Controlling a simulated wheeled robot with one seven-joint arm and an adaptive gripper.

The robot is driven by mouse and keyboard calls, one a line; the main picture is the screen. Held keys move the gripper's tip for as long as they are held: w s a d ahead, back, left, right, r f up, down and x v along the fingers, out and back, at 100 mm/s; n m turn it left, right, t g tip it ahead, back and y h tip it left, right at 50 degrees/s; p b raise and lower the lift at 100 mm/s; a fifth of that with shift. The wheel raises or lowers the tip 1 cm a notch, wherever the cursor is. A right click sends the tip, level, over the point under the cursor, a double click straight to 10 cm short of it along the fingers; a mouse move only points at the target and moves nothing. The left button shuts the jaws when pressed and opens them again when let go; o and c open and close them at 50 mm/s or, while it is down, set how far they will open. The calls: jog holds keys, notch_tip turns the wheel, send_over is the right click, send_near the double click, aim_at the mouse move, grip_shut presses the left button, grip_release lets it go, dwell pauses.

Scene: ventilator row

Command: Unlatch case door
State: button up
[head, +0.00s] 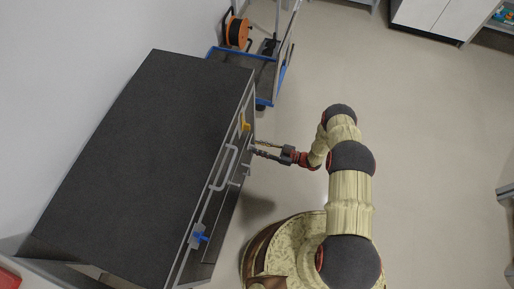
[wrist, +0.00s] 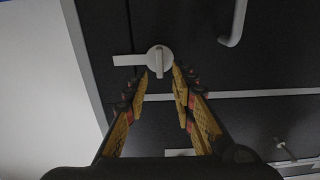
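The case (head: 140,140) has a dark top, and its front faces right in the head view. In the wrist view its dark door (wrist: 200,72) carries a grey round latch knob (wrist: 158,60) with a raised upright bar. A flat light strip (wrist: 127,60) extends left from the knob. My gripper (head: 256,148) is at the case front in the head view. In the wrist view my gripper (wrist: 160,72) is open, with its fingertips on either side of the knob's lower part and gaps to the bar. I cannot tell whether they touch the disc.
A grey bar handle (head: 223,168) stands out from the case front; it also shows in the wrist view (wrist: 236,24). A yellow knob (head: 245,122) and a blue knob (head: 199,237) are on the front. A blue-edged cart (head: 283,77) stands beyond the case. Floor to the right is clear.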

jog(key=shift+w+a, duration=0.2)
jog(key=shift+a, duration=0.35)
jog(key=c, duration=0.4)
grip_shut()
